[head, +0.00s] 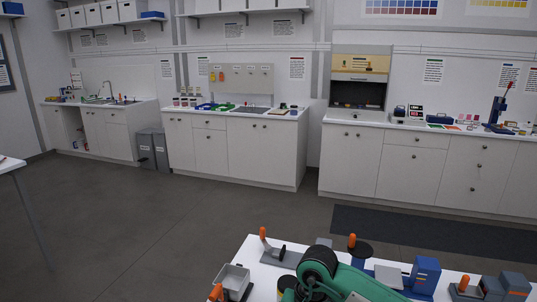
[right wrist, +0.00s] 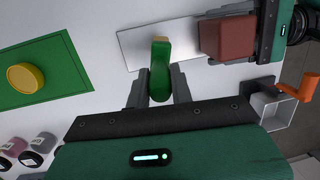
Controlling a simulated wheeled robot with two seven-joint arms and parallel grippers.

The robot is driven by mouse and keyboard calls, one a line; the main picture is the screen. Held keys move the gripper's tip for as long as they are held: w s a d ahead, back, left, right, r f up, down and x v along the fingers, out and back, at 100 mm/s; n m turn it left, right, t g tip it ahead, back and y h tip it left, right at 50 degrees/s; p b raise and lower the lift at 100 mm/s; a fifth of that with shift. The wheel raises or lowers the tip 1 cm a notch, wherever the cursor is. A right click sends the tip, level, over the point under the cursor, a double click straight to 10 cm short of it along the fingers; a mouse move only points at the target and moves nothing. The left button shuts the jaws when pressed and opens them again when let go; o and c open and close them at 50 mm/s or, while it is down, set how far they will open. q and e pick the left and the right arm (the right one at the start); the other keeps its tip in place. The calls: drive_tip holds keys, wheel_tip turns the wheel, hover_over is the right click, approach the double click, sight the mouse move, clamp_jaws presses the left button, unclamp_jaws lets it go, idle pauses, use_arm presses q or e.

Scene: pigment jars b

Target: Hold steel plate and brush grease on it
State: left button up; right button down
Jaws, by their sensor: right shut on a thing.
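In the right wrist view, my right gripper (right wrist: 158,88) is shut on a small brush (right wrist: 160,75) by its green handle. The brush's tan tip lies over a flat grey steel plate (right wrist: 135,46); I cannot tell whether it touches. A reddish-brown block (right wrist: 228,36) covers the plate's right end. The head view shows a green arm of mine at the bottom, but no gripper, brush or plate.
In the right wrist view, a yellow round lid (right wrist: 26,77) sits on a green mat (right wrist: 50,66). Small jars (right wrist: 42,143) stand at lower left. A clear box (right wrist: 275,112) and an orange-handled tool (right wrist: 290,90) are at right. White table shows between mat and gripper.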

use_arm(q)
drive_tip(key=c, duration=0.9)
